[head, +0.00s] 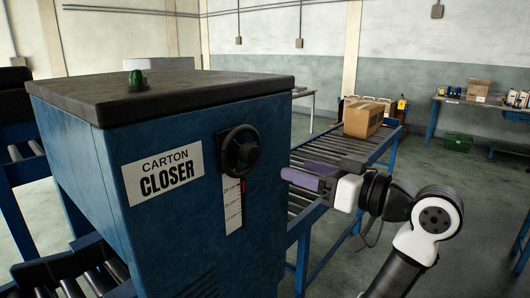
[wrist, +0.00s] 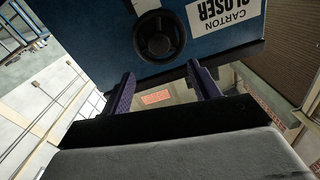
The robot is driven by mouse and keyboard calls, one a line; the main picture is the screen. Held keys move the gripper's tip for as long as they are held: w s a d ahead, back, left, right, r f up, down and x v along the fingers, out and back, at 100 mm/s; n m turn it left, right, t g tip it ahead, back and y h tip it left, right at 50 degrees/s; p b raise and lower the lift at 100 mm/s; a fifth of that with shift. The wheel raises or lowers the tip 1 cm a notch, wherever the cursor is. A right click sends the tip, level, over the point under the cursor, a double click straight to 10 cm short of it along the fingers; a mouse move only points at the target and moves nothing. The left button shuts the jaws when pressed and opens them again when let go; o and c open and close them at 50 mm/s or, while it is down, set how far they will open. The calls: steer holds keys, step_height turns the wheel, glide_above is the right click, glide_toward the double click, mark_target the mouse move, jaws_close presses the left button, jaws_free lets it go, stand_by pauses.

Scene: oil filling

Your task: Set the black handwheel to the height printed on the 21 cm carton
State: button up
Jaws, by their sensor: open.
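The black handwheel (head: 240,150) is on the blue carton closer's (head: 110,165) front face, right of its white sign. It also shows upside down in the wrist view (wrist: 159,35), ahead of the fingers. Below it is a white height scale (head: 232,208) with small cm marks and a red pointer (head: 243,186) near its upper part; the exact reading is too small to tell. A brown carton (head: 363,118) sits on the roller conveyor; no print on it is legible. My gripper (head: 288,178), with purple fingers, is open and empty, right of the handwheel and apart from it.
The roller conveyor (head: 345,152) runs behind my gripper from the closer. Floor between is clear.

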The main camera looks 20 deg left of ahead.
mark_target(255, 156)
steer(key=p+x, duration=0.2)
steer(key=x, duration=0.8)
steer(key=shift+w+a+p, duration=0.2)
steer(key=shift+a+p, duration=0.15)
steer(key=shift+p, duration=0.05)
steer(key=c, duration=1)
steer(key=shift+f+b, duration=0.1)
steer(key=shift+b, duration=0.25)
